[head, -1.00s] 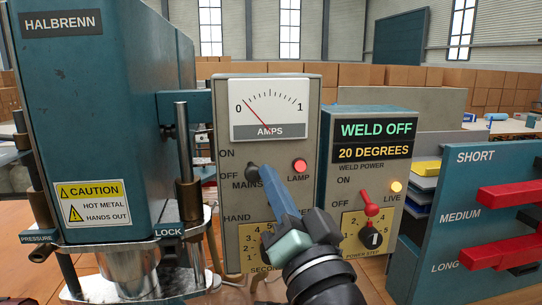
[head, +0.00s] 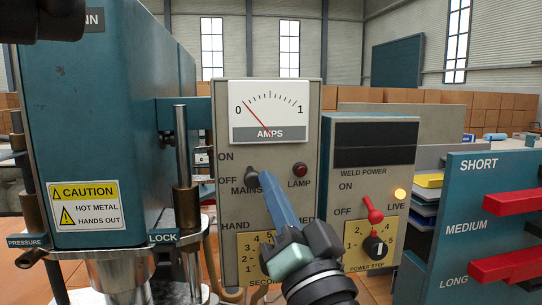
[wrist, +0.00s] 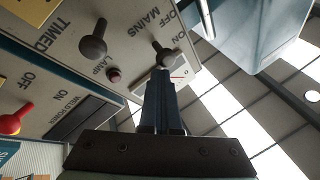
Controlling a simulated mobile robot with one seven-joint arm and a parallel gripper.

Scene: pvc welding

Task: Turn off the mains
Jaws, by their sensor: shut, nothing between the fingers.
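The mains switch (head: 252,173) is a dark knob on the grey control panel (head: 231,200), between the OFF and MAINS labels in the head view. It also shows in the wrist view (wrist: 164,56), just past my fingertips. My gripper (head: 265,178) is shut and empty, its blue fingers pointing up at the knob. The wrist view shows the fingertips (wrist: 160,74) at or very near the knob; I cannot tell whether they touch. The panel's lamp (head: 300,170) is dark red and unlit. The display above WELD POWER (head: 374,145) is blank.
The teal machine (head: 100,140) with the hot-metal label stands close on the left. A teal rack with red bars (head: 510,203) stands on the right.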

